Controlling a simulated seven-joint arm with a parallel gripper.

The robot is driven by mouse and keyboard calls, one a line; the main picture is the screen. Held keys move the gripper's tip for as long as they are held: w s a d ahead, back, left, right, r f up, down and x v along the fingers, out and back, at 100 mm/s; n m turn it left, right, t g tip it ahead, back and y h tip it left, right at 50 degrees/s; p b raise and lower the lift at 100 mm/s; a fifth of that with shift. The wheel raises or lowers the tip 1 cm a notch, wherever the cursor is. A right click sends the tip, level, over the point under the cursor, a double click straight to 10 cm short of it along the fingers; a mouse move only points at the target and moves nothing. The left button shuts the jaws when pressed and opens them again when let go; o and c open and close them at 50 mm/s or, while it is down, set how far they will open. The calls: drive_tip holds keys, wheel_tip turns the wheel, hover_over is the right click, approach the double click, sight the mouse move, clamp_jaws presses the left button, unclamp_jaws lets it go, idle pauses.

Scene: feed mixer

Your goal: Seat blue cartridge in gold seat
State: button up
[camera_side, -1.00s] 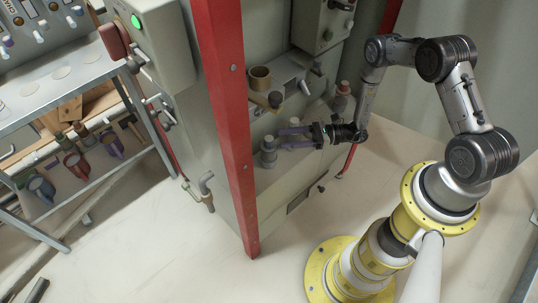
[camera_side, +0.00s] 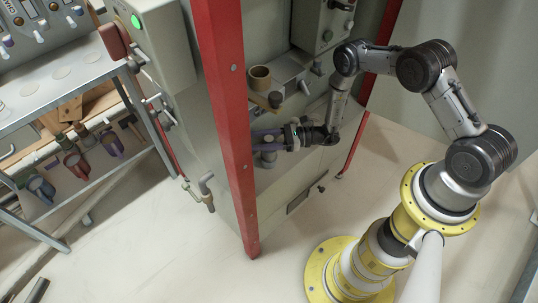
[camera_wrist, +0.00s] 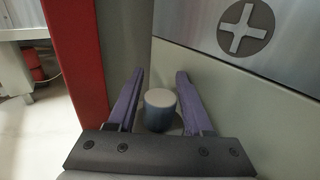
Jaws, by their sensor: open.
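The blue cartridge (camera_wrist: 161,112) is an upright cylinder with a pale top. In the wrist view it stands between the two purple fingers of my gripper (camera_wrist: 160,82), with a narrow gap at each side. In the side view the cartridge (camera_side: 268,160) is at the cabinet's lower ledge, just below and beside the fingers. There my gripper (camera_side: 262,137) is open, with its fingertips partly behind the red post. A gold-brown ring-shaped cup (camera_side: 260,77), which looks like the gold seat, stands on the upper ledge. It is out of the wrist view.
The red post (camera_side: 229,130) rises close to the left of the fingers. A metal panel with a cross-marked disc (camera_wrist: 246,28) is at the right in the wrist view. The floor in front is clear.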

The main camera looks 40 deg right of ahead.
clamp_jaws()
idle(1.3)
